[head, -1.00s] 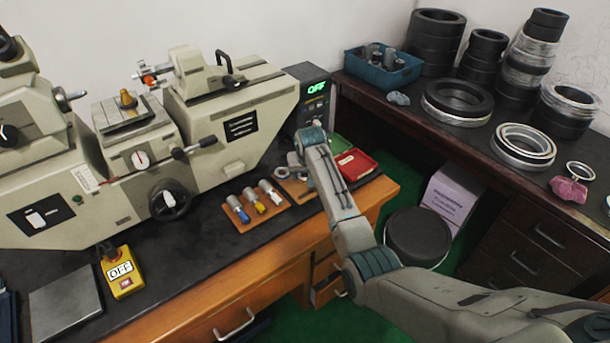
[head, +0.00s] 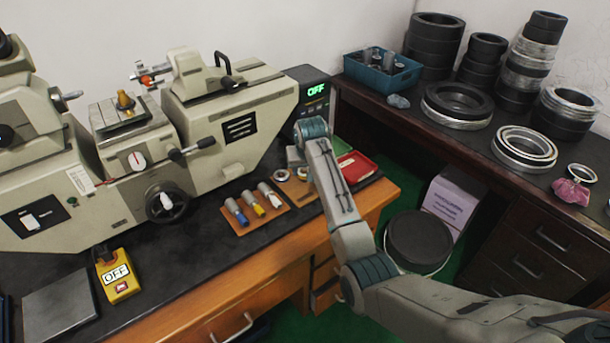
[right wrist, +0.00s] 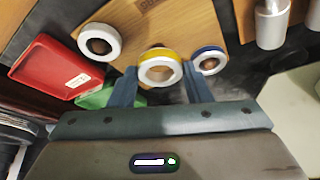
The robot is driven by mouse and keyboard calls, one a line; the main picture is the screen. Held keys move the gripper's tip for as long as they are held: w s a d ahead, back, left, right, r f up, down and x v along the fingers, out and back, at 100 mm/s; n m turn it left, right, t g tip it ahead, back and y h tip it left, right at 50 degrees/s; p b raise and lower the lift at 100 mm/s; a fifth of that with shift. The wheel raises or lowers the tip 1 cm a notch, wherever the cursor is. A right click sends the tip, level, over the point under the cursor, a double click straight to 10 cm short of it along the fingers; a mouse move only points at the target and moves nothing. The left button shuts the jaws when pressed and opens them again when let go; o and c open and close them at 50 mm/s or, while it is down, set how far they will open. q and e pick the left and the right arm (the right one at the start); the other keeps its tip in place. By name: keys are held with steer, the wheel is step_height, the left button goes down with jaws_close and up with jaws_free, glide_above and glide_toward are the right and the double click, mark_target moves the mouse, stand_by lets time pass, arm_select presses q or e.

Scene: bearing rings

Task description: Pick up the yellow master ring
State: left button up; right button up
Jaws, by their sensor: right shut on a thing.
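The yellow master ring (right wrist: 160,70) shows in the right wrist view as a white ring with a yellow band and an open bore. My right gripper (right wrist: 160,76) is shut on it, with one blue-grey finger on each side. A white ring with a dark bore (right wrist: 99,42) lies to its left and a blue-banded ring (right wrist: 209,61) close to its right, beside the right finger. In the head view my right gripper (head: 298,160) is low over the bench behind my forearm, and I cannot make out the yellow band there. My left gripper is out of view.
The wooden board (right wrist: 165,22) lies under the rings. A red tray (head: 356,166) and a green tray (right wrist: 97,97) are close by. A wooden holder (head: 254,208) with several coloured-handled plugs stands left of my gripper. The grey machine (head: 235,110) rises behind.

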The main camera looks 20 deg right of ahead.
steer(key=s+a+r+b, duration=0.1)
steer(key=s+a+b, duration=0.1)
steer(key=s, duration=1.2)
steer(key=shift+s+a+r+b, duration=0.25)
steer(key=shift+s+b, duration=0.05)
steer(key=shift+s, duration=0.05)
